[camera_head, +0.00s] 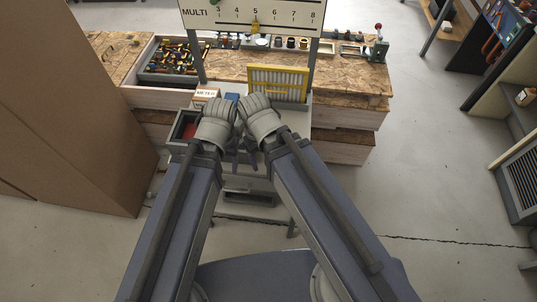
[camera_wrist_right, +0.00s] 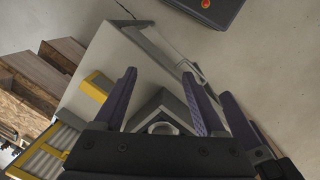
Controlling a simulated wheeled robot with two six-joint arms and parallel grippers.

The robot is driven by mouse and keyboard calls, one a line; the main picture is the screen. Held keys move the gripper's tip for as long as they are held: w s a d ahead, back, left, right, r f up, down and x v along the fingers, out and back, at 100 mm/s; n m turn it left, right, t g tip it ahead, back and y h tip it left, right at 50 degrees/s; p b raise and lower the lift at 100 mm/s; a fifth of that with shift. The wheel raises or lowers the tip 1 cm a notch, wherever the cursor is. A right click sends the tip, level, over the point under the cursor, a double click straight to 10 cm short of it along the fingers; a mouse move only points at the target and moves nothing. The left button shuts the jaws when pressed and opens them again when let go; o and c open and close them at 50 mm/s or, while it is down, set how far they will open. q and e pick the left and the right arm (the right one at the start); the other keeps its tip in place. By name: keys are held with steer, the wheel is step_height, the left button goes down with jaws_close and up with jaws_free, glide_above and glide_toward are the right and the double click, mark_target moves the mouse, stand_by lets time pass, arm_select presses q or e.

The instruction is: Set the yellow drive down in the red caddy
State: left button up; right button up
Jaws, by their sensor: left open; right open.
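A yellow block (camera_wrist_right: 98,86), which looks like the yellow drive, lies on a pale grey surface in the right wrist view. I cannot make it out in the head view, where my wrists cover the middle of the worktop. A red patch (camera_head: 189,131) shows in a dark bin left of my left wrist; I cannot tell if it is the red caddy. My left gripper (camera_head: 236,161) is open and empty near the worktop's front. My right gripper (camera_wrist_right: 166,101) is open, its fingers apart with nothing between them, right of the yellow block.
A yellow-framed ribbed panel (camera_head: 279,81) stands behind my right wrist; it also shows in the right wrist view (camera_wrist_right: 42,155). A white and orange box (camera_head: 206,96) sits behind my left wrist. A tool tray (camera_head: 174,57) is at back left. A cardboard panel (camera_head: 75,100) stands at left.

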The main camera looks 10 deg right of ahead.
steer(key=w+d+f+n+y+b, duration=0.1)
steer(key=w+d+n, duration=0.2)
steer(key=w+d, duration=0.1)
steer(key=w+d+f+n+t+y+b, duration=0.1)
steer(key=w+d+n+y+b, duration=0.1)
steer(key=w+d+n, duration=0.2)
steer(key=w+d+f+n+y+b, duration=0.1)
steer(key=w+d+n+y, duration=0.1)
steer(key=w+d+n, duration=0.1)
steer(key=shift+w+d+f+t+b, duration=0.2)
steer(key=shift+w+d, duration=0.1)
steer(key=shift+w, duration=0.3)
steer(key=shift+w+d+f+t+b, duration=0.15)
steer(key=shift+w+d, duration=0.1)
steer(key=shift+w, duration=0.3)
steer(key=shift+w+d+r+n+y, duration=0.1)
steer(key=shift+d+r+n+y, duration=0.1)
steer(key=shift+n+y, duration=0.15)
steer(key=b+x, duration=0.7)
steer(key=x, duration=0.1)
steer(key=shift+f+b, duration=0.2)
steer(key=shift+b, duration=0.15)
jaws_close()
